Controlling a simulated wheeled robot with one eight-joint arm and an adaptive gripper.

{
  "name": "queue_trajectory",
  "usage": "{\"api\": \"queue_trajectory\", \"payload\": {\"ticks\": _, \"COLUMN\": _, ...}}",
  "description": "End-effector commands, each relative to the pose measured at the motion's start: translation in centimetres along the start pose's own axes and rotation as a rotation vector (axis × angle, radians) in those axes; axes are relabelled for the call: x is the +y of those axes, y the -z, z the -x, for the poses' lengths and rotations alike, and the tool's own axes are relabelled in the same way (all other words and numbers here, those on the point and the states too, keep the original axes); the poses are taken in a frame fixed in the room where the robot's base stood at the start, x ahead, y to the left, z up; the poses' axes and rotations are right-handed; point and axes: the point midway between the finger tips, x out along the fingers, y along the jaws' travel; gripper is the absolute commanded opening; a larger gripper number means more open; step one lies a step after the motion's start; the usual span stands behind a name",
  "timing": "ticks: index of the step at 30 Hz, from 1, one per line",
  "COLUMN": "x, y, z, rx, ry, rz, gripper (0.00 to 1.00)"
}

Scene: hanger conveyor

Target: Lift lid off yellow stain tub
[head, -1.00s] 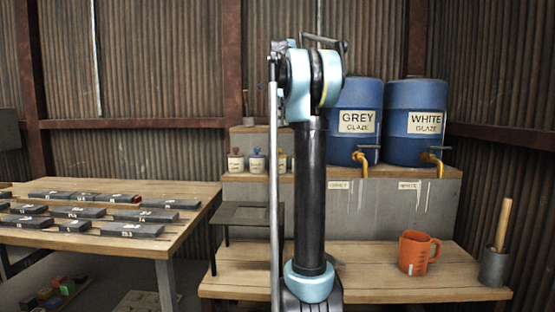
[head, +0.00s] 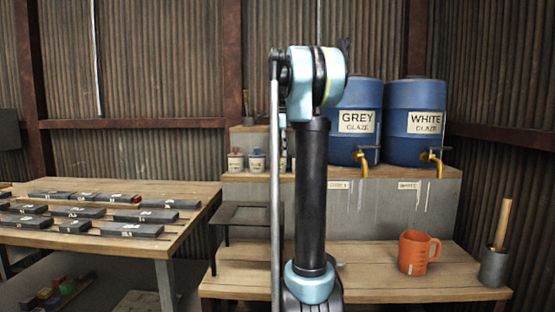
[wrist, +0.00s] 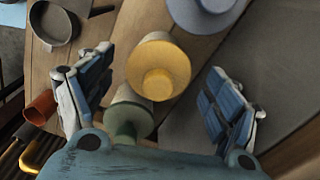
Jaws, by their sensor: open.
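The yellow stain tub, with a round yellow lid (wrist: 176,57) and a raised knob (wrist: 158,86), shows from above in the wrist view. My gripper (wrist: 160,68) is open, with one finger on each side of this tub. A gap shows between each finger and the lid, and nothing is held. I cannot tell how far above the lid the fingertips are. In the head view my arm hides most of the gripper and the yellow tub.
A green-lidded tub (wrist: 128,118) stands close beside the yellow one, and a blue-grey round lid (wrist: 205,10) is on its other side. Small tubs (head: 235,161) line the shelf left of my arm. Blue glaze barrels (head: 414,110) stand right; an orange jug (head: 413,254) sits lower.

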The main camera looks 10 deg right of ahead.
Motion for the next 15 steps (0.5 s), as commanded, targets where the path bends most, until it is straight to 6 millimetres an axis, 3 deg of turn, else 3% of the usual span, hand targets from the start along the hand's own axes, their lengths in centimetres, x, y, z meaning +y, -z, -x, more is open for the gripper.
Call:
{"api": "queue_trajectory", "payload": {"ticks": 10, "x": 0.0, "y": -0.02, "z": -0.82, "rx": 0.0, "ry": 0.0, "rz": 0.001, "gripper": 0.83}}
{"api": "queue_trajectory", "payload": {"ticks": 15, "x": -0.01, "y": -0.1, "z": -0.81, "rx": 0.0, "ry": 0.0, "rz": 0.002, "gripper": 0.47}}
